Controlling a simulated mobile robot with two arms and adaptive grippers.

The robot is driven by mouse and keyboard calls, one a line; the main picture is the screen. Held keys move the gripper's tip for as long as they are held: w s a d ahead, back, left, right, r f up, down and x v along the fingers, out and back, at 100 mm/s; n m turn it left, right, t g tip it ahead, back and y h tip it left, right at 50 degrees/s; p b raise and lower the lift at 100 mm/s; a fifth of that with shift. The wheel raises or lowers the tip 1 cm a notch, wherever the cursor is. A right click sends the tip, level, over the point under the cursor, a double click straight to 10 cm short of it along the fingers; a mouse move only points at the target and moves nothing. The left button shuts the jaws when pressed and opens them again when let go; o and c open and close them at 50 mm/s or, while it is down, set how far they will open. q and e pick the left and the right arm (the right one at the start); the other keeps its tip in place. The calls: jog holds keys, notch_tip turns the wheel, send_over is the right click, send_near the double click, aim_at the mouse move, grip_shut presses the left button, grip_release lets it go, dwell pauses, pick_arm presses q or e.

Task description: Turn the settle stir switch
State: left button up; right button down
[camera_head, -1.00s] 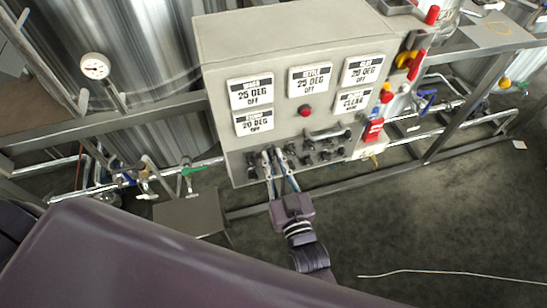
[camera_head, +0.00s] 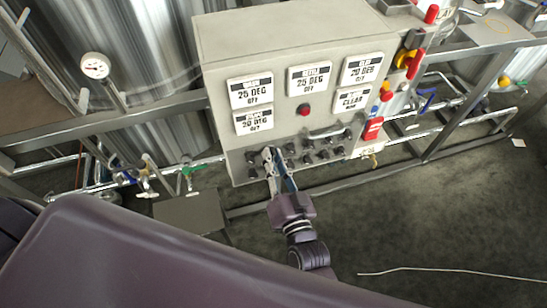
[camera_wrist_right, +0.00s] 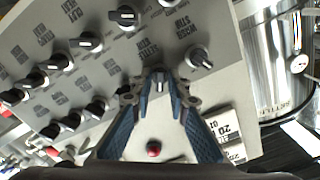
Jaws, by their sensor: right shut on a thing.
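The settle stir switch (camera_wrist_right: 159,77) is a small dark knob on the grey control panel (camera_head: 240,60). In the right wrist view it sits between my right gripper's fingertips (camera_wrist_right: 158,88), beside an upside-down label that seems to read settle stir. My right gripper (camera_head: 273,153) is shut on this knob at the panel's lower left in the head view, and its fingers hide most of it. The settle display (camera_head: 309,78) reads 25 DEG and OFF. My left gripper is not in view.
Other black knobs sit close around, one (camera_wrist_right: 198,57) just right of my fingers in the wrist view. A red button (camera_head: 304,110) is above the knobs. A metal handle (camera_head: 330,133) juts out to the right. Open floor (camera_head: 440,220) lies in front.

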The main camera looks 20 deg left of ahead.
jog(key=c, duration=2.1)
grip_release()
jog(key=v, duration=1.2)
